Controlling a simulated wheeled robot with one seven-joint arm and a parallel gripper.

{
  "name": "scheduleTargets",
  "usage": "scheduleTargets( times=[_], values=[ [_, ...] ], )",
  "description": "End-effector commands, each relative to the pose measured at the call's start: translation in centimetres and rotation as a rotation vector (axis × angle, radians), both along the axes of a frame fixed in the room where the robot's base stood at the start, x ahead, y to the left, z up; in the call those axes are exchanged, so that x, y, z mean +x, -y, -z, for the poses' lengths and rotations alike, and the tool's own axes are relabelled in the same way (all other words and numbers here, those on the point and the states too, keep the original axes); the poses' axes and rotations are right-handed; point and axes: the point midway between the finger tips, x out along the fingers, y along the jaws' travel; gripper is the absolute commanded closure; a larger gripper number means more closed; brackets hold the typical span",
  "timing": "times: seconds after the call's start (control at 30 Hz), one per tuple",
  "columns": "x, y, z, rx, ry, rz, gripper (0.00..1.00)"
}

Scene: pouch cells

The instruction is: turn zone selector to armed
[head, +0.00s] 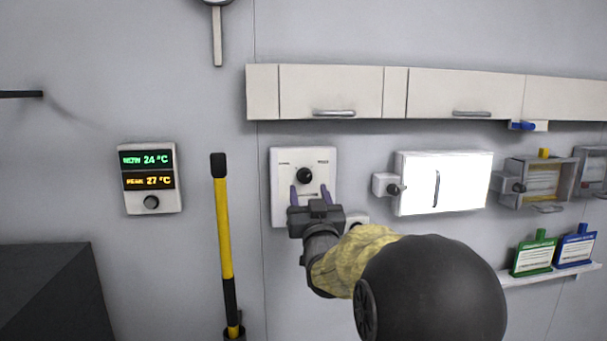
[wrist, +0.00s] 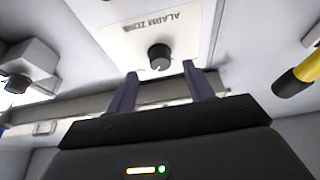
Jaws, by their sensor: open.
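The zone selector is a black round knob (head: 304,175) on a white wall panel (head: 287,212). In the wrist view the knob (wrist: 160,57) sits on the panel (wrist: 203,28), whose lettering reads "ALARM ZONE" upside down. A small light mark shows on the knob's rim, but the position it points to is too small to read. My gripper (head: 311,194) is open in front of the panel. Its two dark fingers, also in the wrist view (wrist: 160,85), point at the knob with a gap between them. The knob appears beyond the fingertips, not between them.
White cabinets (head: 331,91) run above the panel. A white box (head: 464,183) with a handle is to the right, a display unit (head: 151,205) to the left. A yellow-handled pole (head: 223,230) stands left of the panel. The wall between pole and display is clear.

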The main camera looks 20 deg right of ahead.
Motion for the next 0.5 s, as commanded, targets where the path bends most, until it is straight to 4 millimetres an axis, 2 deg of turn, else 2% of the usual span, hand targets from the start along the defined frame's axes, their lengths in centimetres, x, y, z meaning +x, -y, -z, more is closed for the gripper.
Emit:
scheduleTargets(
  times=[0.03, 0.2, 0.5],
  values=[
    [0.8, 0.3, -0.8, 0.001, -0.002, 0.0, 0.48],
    [2.8, 0.8, -1.5, 0.001, -0.001, 0.0, 0.48],
    [3.6, 1.0, -1.5, 0.0, 0.0, 0.0, 0.48]
  ],
)
